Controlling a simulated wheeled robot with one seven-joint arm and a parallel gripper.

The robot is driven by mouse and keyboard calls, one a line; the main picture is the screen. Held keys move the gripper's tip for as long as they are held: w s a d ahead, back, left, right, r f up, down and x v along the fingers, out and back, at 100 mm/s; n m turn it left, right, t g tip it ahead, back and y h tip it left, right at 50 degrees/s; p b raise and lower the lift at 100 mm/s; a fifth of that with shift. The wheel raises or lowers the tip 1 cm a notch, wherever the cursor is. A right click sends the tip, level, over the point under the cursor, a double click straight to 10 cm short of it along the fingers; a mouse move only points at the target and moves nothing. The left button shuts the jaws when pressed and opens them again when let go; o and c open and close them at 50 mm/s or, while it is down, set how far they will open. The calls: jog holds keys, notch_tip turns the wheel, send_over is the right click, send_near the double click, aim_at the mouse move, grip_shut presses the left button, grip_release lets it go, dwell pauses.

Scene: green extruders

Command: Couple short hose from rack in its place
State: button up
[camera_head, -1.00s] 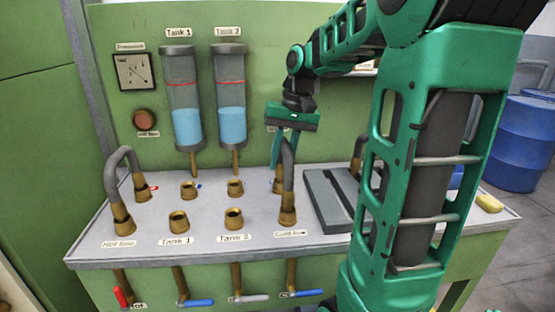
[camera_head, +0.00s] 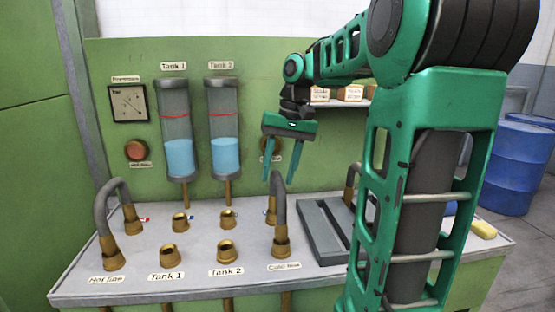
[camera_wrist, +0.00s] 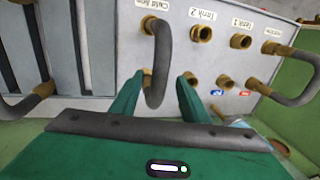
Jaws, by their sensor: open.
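A grey arched hose (camera_head: 278,195) with brass ends stands upright on the Cold line fittings; it also shows in the wrist view (camera_wrist: 162,60). My gripper (camera_head: 281,178) is open, with its fingers pointing down at the top of this arch. In the wrist view my fingers (camera_wrist: 159,80) lie apart on either side of the hose, with no grip on it. The grey slotted rack (camera_head: 318,225) is to the right. Another hose (camera_head: 350,186) stands by the rack, partly hidden by my arm; one end shows in the wrist view (camera_wrist: 22,105).
A third hose (camera_head: 108,205) arches over the Hot line fittings at left. Open brass fittings for Tank 1 (camera_head: 168,253) and Tank 2 (camera_head: 226,251) stand between. Glass tanks (camera_head: 224,140) hang on the green panel behind. A yellow block (camera_head: 483,229) lies at the right edge.

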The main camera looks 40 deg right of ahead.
jog(key=shift+v, duration=2.4)
